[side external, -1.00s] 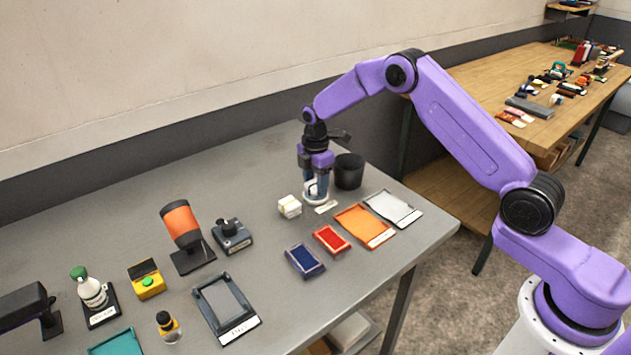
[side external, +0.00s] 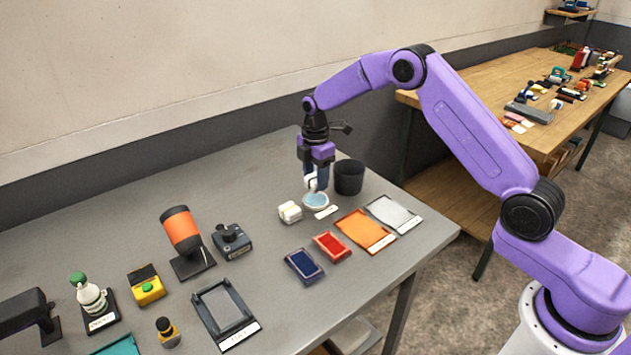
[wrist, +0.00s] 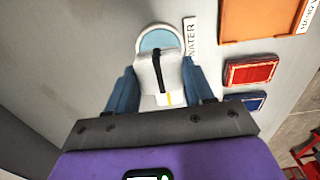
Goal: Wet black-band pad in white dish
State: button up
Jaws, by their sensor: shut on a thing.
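My gripper (side external: 315,182) is shut on a white pad with a black band (wrist: 150,75); the band shows clearly in the wrist view, between the blue fingers. The pad also shows as a small white block (side external: 310,184) in the side view. The white dish (side external: 316,207) holds pale blue water and stands on the grey table beside a WATER label (wrist: 190,38). The pad is held just above the dish, and in the wrist view it covers the near part of the dish (wrist: 141,43). Whether the pad is wet cannot be told.
Another white block (side external: 290,211) sits left of the dish. A dark cup (side external: 349,177) stands close behind it on the right. Red (side external: 332,246) and blue (side external: 304,265) pads, an orange tray (side external: 362,229) and a grey tray (side external: 392,212) lie toward the front right.

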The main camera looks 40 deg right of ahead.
aim_at(316, 177)
jog(key=shift+r, duration=1.55)
